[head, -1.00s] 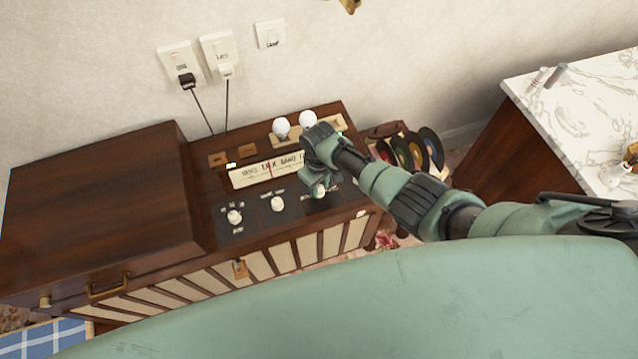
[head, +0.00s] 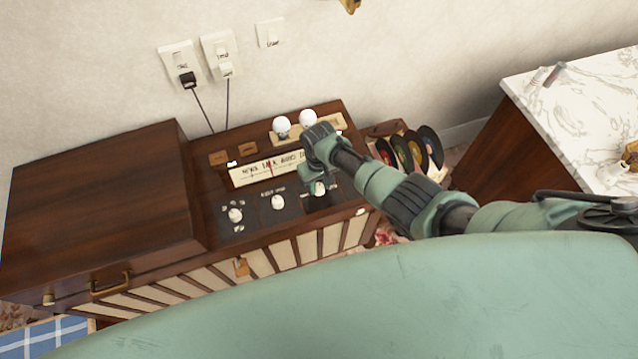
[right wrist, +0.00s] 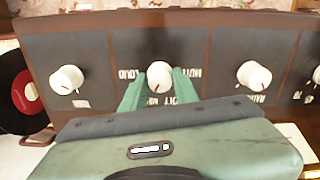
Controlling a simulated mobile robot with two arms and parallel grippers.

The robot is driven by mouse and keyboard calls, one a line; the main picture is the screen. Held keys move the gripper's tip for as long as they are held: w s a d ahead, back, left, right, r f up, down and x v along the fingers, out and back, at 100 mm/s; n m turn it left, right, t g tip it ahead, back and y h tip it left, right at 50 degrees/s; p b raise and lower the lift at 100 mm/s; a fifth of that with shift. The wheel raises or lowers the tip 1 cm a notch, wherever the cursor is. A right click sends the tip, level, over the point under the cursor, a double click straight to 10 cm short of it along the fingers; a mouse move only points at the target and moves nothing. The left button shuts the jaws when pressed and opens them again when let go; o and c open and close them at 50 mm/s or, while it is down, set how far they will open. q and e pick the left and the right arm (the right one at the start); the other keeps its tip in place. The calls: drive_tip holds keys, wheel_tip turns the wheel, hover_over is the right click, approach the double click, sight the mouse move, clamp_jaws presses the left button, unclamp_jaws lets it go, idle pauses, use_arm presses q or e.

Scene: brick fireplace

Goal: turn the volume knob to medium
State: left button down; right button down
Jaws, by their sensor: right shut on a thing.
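The volume knob (right wrist: 159,75) is a round white knob on the dark control panel, with printed words around it, among them LOUD and MUTE. In the right wrist view my right gripper (right wrist: 157,84) has its two green fingers on either side of this knob and is shut on it. In the head view the right gripper (head: 314,178) reaches down to the panel from the right, and its wrist partly covers the knob (head: 318,189). I cannot tell exactly which label the knob points at. My left gripper is not in view.
Other white knobs stand beside it, one labelled as a tuner or tone knob (right wrist: 67,79) and a radio knob (right wrist: 253,75). The wooden radio cabinet (head: 95,185) stands against the wall. Records (head: 415,150) and a marble-topped cabinet (head: 585,105) are to the right.

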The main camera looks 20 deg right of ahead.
sight(319, 186)
drive_tip(key=c, duration=1.1)
unclamp_jaws()
drive_tip(key=shift+r+p, duration=0.55)
drive_tip(key=shift+r, duration=3.4)
